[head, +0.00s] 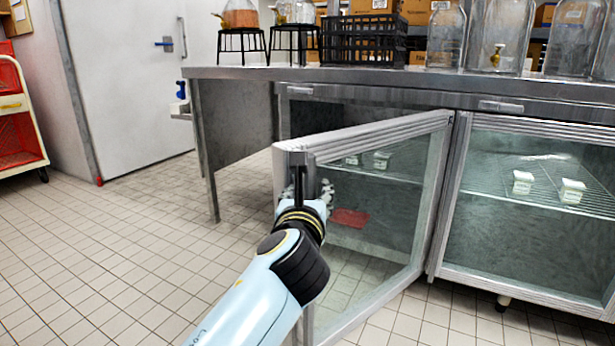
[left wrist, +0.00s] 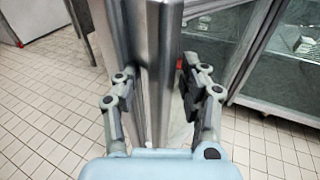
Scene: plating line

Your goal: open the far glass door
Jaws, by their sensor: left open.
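The far glass door (head: 390,131), a metal-framed pane, stands swung out from the undercounter cabinet, its free edge toward me and its hinge side at the post in the middle. My left gripper (head: 299,180) is at the upper part of that free edge. In the left wrist view, the open fingers of my left gripper (left wrist: 163,95) stand on either side of the door's metal edge (left wrist: 156,60). Gaps show beside the edge; whether a finger touches it I cannot tell. My right gripper is not in view.
The right glass door (head: 540,215) is shut, with small white tubs on a rack behind it. The steel counter (head: 400,84) above carries glass jars and a black crate (head: 362,38). A red-and-cream cart (head: 20,120) stands far left. Tiled floor at left is clear.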

